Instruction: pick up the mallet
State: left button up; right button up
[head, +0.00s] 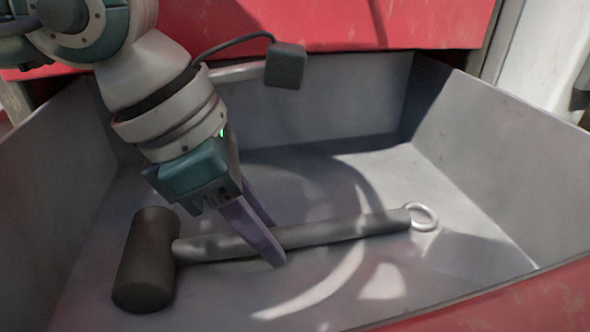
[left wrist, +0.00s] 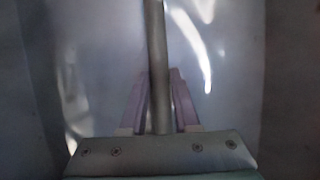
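The mallet lies on the floor of the grey metal tank (head: 345,290). Its dark cylindrical head (head: 146,262) is at the left. Its grey handle (head: 345,229) runs right to a pale metal ring (head: 424,216). My left gripper (head: 272,242) points down over the handle, with one purple finger in front of it and one behind. The mallet head is not visible there. My right gripper is not in view.
Tank walls rise at the left (head: 50,190), back (head: 330,95) and right (head: 510,175). A red panel (head: 350,22) stands behind, and a red edge (head: 510,305) crosses the front right. The tank floor right of the handle is clear.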

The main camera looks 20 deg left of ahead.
pick_arm(q)
grip_shut()
dwell(0.9)
